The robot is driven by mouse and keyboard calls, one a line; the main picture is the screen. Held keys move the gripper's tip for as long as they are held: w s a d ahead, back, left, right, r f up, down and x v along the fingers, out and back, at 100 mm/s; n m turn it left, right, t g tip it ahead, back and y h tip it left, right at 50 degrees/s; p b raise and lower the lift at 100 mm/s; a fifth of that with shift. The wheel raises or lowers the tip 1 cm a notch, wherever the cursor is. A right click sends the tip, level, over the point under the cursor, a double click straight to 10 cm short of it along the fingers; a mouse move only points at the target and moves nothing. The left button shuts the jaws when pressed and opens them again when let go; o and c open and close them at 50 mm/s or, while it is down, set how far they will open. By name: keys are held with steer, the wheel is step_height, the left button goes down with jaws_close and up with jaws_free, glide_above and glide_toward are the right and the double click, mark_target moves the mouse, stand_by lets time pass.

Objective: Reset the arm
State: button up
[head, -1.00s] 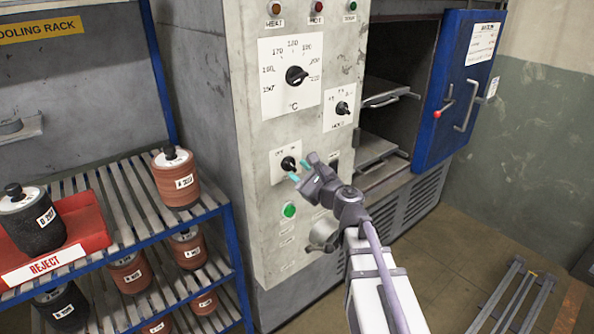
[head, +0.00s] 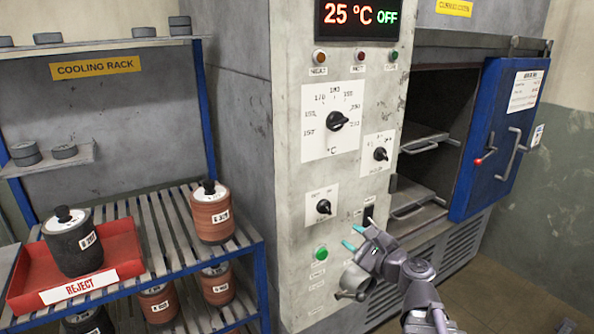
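My arm reaches in from the bottom right, and my gripper (head: 357,236) is in front of the oven's control panel (head: 290,240). Its two teal-tipped fingers stand apart with nothing between them. The lower small knob (head: 324,206) and the green button (head: 320,253) are to the left of the fingertips. A dark switch (head: 368,214) shows just above them. I cannot tell whether the fingers touch the panel, but they look clear of the knobs.
The blue oven door (head: 480,150) stands open at the right. The cooling rack (head: 262,285) at the left holds disc stacks and a red reject tray (head: 130,250) with a dark stack (head: 72,245). The display (head: 357,18) reads 25 °C OFF. Floor is clear at lower right.

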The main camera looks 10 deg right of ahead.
steer(key=s+a+f+n+g+h+p, duration=0.2)
steer(key=s+f+n+g+h, duration=0.6)
steer(key=s+f+n+g, duration=0.5)
steer(key=a+n+g, duration=0.1)
steer(key=n+g, duration=0.1)
steer(key=n, duration=0.6)
steer(key=shift+a+f+n+h+p, duration=0.3)
steer(key=shift+a+f+n+p, duration=0.05)
steer(key=shift+a+f+n, duration=0.05)
